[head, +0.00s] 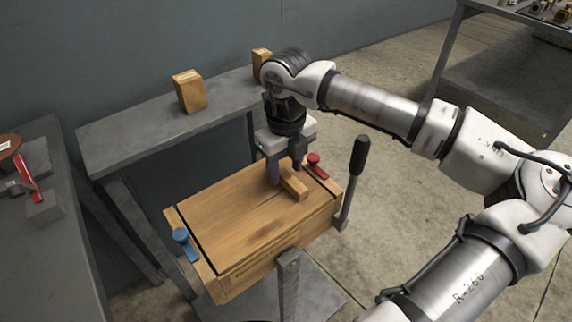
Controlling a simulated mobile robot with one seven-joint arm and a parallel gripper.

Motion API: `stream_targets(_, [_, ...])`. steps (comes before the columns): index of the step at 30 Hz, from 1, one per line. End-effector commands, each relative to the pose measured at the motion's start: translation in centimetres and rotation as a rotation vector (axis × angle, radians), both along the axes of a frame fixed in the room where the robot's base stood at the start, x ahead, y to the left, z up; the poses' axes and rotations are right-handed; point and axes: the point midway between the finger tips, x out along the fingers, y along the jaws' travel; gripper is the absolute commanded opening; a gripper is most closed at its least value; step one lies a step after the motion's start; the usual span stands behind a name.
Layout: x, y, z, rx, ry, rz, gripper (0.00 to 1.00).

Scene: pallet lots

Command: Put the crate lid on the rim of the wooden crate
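The wooden crate (262,268) stands at lower centre on a grey stand. The crate lid (235,211), a flat wooden panel with a raised bar handle (294,188), lies over the crate's top. A thin dark line runs along the lid's left edge, inside the crate's end rim. I cannot tell whether the lid touches the rim all round. My gripper (286,172) points down over the lid, its two fingers on either side of the bar handle and seemingly closed against it. The far part of the handle is hidden behind the fingers.
A blue clamp (182,240) is at the crate's left end and a red one (317,164) at its right end. A black-handled lever (354,174) stands at the right. Behind, a grey shelf (145,140) holds wooden blocks (189,91). A grey bench (50,265) is at left.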

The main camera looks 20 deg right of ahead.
Motion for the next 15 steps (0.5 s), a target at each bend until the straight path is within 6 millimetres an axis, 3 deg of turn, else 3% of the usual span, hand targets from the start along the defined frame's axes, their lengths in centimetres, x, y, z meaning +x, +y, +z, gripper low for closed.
stream_targets(8, [0.0,0.0,0.6,0.0,0.0,0.0,0.43])
stream_targets(13, [0.1,0.0,2.4,-0.002,-0.003,-0.001,0.43])
stream_targets(15, [0.1,-0.1,4.1,-0.003,-0.003,-0.002,0.43])
